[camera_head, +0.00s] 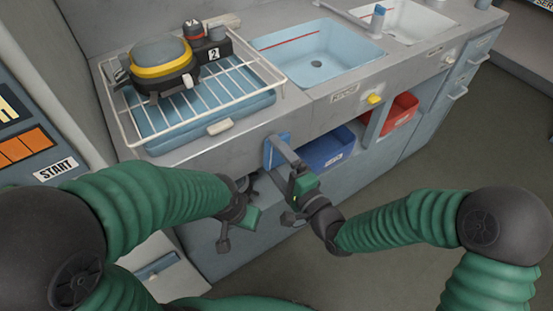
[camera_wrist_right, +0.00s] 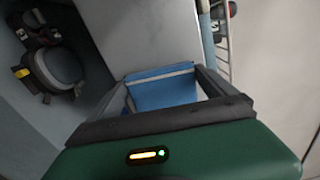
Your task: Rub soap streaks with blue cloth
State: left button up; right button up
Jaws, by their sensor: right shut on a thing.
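The blue cloth (camera_head: 268,153) is a small flat blue piece at the counter's front edge, below the rack. My right gripper (camera_head: 282,150) is shut on it; the cloth also shows between its two fingers in the right wrist view (camera_wrist_right: 160,92). I cannot tell whether the cloth touches the counter front. My left gripper (camera_head: 240,205) is low in front of the cabinet, left of the right one, and its finger opening is unclear. A black and yellow breathing set (camera_head: 165,65) with a number 2 tag lies on the white wire rack (camera_head: 130,125). No soap streaks can be made out.
A blue tray (camera_head: 165,143) lies under the rack. A pale blue basin (camera_head: 285,55) with a red line and a white basin (camera_head: 415,20) are to the right. Blue (camera_head: 328,150) and red (camera_head: 400,112) bins sit below. A START panel (camera_head: 55,168) stands at left.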

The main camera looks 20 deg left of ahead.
jog(key=shift+x, duration=0.95)
jog(key=shift+w+d+p, duration=0.6)
jog(key=shift+w+d, duration=0.7)
jog(key=shift+w, duration=0.2)
jog(key=shift+w+a+r, duration=0.1)
jog(key=shift+s+a+p, duration=0.15)
jog(key=shift+s+a, duration=0.45)
jog(key=shift+s, duration=0.2)
jog(key=shift+s+a+p, duration=0.15)
jog(key=shift+s+a, duration=0.5)
jog(key=shift+s, duration=0.15)
